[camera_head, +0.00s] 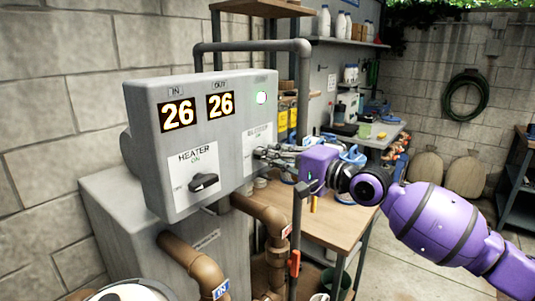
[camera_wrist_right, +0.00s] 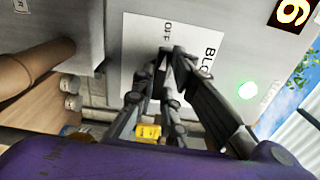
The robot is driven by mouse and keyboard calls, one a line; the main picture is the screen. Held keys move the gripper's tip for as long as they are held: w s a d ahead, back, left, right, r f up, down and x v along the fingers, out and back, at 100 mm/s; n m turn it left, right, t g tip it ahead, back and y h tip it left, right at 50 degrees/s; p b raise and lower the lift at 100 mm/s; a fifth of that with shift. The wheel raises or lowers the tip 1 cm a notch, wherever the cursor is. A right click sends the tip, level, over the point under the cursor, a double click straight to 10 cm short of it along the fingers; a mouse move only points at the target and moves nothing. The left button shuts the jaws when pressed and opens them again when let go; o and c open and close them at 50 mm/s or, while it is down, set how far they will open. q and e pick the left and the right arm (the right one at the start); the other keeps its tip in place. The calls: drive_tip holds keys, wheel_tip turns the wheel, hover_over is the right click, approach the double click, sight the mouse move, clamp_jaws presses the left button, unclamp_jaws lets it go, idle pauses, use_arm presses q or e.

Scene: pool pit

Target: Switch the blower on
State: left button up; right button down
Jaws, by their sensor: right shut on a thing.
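The grey control box (camera_head: 140,125) shows two displays, both reading 26. Its heater knob (camera_head: 203,182) is black and sits on a white plate at the lower left. The blower plate (camera_head: 257,134) is at the right of the box; it also shows in the right wrist view (camera_wrist_right: 138,42). My right gripper (camera_head: 264,154) reaches in from the right, its fingers against this plate, shut on the blower switch. The fingers hide the switch, so its angle cannot be told. In the right wrist view the fingertips (camera_wrist_right: 168,56) meet over the plate. My left gripper is out of view.
A round light (camera_head: 261,98) on the box glows pale green. Brown pipes (camera_head: 190,262) run below the box. A wooden table (camera_head: 335,222) and a shelf with bottles stand behind my right arm. A hose (camera_head: 466,95) hangs on the back wall.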

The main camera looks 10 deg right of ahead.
drive_tip(key=m+p, duration=0.1)
drive_tip(key=m, duration=0.1)
drive_tip(key=r+m+p, duration=0.1)
drive_tip(key=p, duration=0.1)
drive_tip(key=shift+s+r+m, duration=0.1)
drive_tip(key=shift+r+m, duration=0.05)
drive_tip(key=shift+m, duration=0.25)
drive_tip(key=shift+m+p, duration=0.9)
drive_tip(key=shift+m, duration=0.3)
drive_tip(key=m+p, duration=0.2)
drive_tip(key=m, duration=0.1)
drive_tip(key=shift+f+m, duration=0.4)
drive_tip(key=shift+m, duration=0.6)
drive_tip(key=shift+f+m, duration=0.25)
drive_tip(key=shift+m, duration=0.45)
drive_tip(key=m, duration=0.3)
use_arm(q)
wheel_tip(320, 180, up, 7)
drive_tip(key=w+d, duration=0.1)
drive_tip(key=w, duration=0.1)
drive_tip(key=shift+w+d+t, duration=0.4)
use_arm(e)
drive_tip(key=shift+m, duration=1.3)
drive_tip(key=c, duration=1.7)
unclamp_jaws()
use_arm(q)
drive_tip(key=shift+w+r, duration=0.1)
